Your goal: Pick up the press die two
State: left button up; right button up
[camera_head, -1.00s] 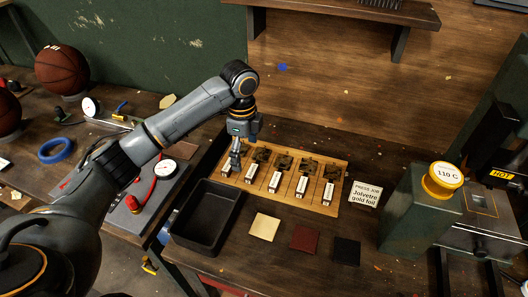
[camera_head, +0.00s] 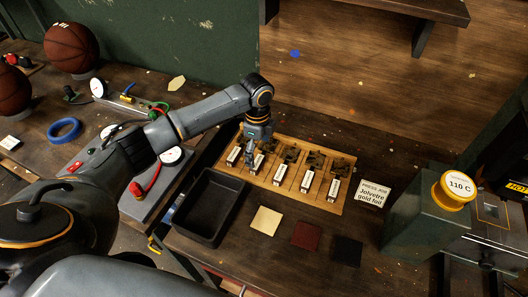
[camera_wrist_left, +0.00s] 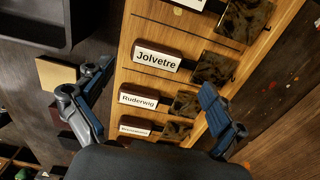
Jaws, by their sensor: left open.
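Several press dies stand in a row on a wooden rack (camera_head: 290,204), each a dark patterned plate with a white name label. The second die from the left (camera_head: 256,165) is partly hidden behind my left gripper (camera_head: 250,160). My left gripper is open and empty, pointing down over the left end of the row. In the left wrist view, the fingers of my left gripper (camera_wrist_left: 157,82) spread on both sides of the rack. A die labelled "Jolvetre" (camera_wrist_left: 157,59) and one labelled "Ruderwig" (camera_wrist_left: 138,100) show between them. My right gripper is not in view.
A black tray (camera_head: 177,213) stands left of the rack's front. Cream (camera_head: 266,221), red (camera_head: 305,236) and black (camera_head: 346,251) squares lie in front. A "Press job Jolvetre gold foil" card (camera_head: 373,193) and a press marked 110 C (camera_head: 430,215) stand at right.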

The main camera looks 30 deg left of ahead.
aim_at(257, 162)
pick_arm(q)
jog(key=f, duration=0.1)
jog(key=f+p, duration=0.1)
jog(key=f, duration=0.1)
jog(key=shift+s+f, duration=0.3)
jog(key=shift+s, duration=0.05)
jog(key=shift+f, duration=0.3)
jog(key=shift+w+f, duration=0.1)
jog(key=shift+f, duration=0.05)
jog(key=c, duration=1.2)
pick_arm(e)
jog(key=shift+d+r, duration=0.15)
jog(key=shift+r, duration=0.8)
